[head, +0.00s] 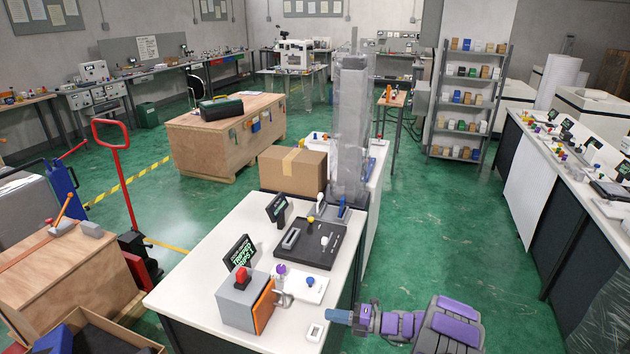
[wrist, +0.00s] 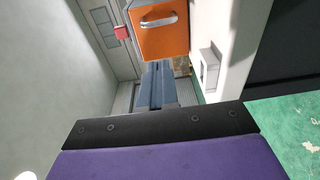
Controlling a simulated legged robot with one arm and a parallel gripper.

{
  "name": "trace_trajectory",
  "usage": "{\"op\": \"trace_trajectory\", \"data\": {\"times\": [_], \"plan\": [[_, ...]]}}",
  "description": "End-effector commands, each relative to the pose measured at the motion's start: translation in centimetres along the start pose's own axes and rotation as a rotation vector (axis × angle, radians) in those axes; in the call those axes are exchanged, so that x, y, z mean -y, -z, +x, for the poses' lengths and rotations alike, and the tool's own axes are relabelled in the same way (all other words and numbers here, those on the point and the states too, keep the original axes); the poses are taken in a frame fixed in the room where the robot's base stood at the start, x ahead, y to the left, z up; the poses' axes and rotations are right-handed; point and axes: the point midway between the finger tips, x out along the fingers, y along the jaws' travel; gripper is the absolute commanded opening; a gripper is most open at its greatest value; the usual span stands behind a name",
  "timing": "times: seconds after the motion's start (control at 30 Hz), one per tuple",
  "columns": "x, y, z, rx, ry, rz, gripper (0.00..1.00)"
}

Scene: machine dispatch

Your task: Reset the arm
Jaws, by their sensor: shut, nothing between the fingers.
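My arm, grey with purple panels, enters the head view at the bottom. It reaches left beside the near right corner of a white-topped bench (head: 225,225). My gripper (head: 332,316) is shut and empty, its blue-grey end by the bench edge near a small white switch plate (head: 315,332). In the wrist view the blue-grey fingers (wrist: 155,85) lie together beyond the dark bracket. The orange panel with a handle (wrist: 160,30) is ahead of them, apart. The same panel shows as the orange side (head: 264,305) of a grey box with a red button (head: 241,277).
A long counter (head: 572,180) runs along the right. Open green floor (head: 455,240) lies between them. A red pallet jack (head: 118,175) stands at left.

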Motion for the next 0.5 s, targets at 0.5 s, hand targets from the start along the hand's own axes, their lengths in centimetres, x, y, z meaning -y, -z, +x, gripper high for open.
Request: {"op": "trace_trajectory", "data": {"times": [0.5], "plan": [[-13.9,8.7,5.2,-0.353,0.031,-0.597,0.00]]}}
